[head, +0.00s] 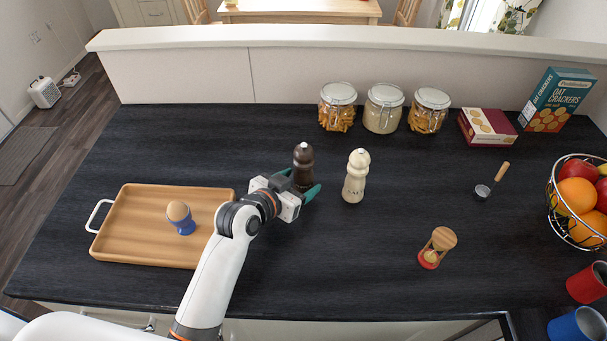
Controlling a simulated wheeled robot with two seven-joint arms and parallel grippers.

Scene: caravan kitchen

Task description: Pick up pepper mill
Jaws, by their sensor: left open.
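The dark brown pepper mill (303,162) stands upright on the black worktop, near the middle of the head view. A cream mill of the same shape (356,176) stands upright just to its right. My left gripper (304,188) is open at the dark mill, with its teal fingers low at either side of the body. The gripper hides the lower part of the mill, and I cannot tell whether the fingers touch it. My right gripper is not in view.
An hourglass (437,247), scoop (484,190) and fruit basket (562,229) are right. Glass jars (384,108) and cracker boxes (487,127) line the back. Worktop in front of the mills is clear.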

